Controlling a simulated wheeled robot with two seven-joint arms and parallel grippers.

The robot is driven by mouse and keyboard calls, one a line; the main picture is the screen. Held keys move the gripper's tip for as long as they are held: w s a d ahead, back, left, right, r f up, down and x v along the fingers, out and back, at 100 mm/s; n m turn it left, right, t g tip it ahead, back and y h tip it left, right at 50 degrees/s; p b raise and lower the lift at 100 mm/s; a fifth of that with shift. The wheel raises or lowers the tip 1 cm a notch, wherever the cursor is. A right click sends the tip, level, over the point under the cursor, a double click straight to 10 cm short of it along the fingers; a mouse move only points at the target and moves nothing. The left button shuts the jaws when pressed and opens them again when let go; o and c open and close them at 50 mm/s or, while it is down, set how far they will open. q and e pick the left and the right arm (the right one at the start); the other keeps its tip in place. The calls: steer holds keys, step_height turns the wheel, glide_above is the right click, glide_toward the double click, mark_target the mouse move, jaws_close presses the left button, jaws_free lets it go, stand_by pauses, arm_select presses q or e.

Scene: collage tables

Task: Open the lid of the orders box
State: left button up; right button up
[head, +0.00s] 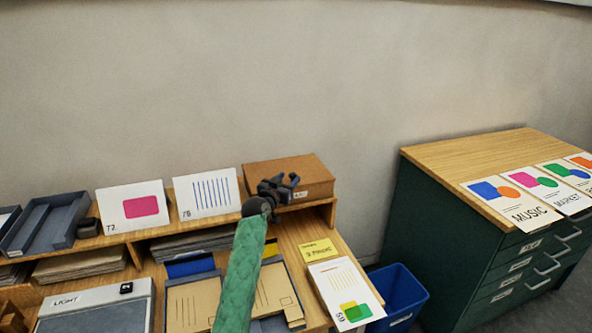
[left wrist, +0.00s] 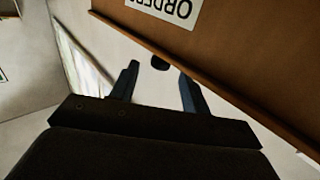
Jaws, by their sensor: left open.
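The orders box (head: 285,171) is a flat brown box on the raised shelf at the back of the desk, and its lid looks closed. In the left wrist view its brown front (left wrist: 235,40) fills the upper right, with an upside-down ORDERS label (left wrist: 165,8) and a strip along its edge. The gripper hides part of the box front. My right gripper is not in view.
Two cards stand left of the box, one with a pink shape (head: 140,206) and one with blue lines (head: 209,193). Grey trays (head: 50,222) are further left. A blue bin (head: 400,295) and a green cabinet (head: 440,220) are to the right. The wall above is clear.

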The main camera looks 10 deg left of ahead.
mark_target(291, 176)
arm_select(q)
steer(key=p+x, duration=0.1)
steer(key=x, duration=0.4)
steer(key=shift+w+d+p, duration=0.1)
steer(key=shift+w+p, duration=0.3)
steer(key=shift+w, duration=0.1)
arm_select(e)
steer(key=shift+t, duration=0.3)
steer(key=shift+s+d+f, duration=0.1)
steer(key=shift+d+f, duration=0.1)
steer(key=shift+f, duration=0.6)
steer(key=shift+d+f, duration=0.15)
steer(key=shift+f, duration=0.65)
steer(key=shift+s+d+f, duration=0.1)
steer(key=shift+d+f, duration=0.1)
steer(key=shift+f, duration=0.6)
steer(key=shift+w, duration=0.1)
arm_select(q)
jaws_close()
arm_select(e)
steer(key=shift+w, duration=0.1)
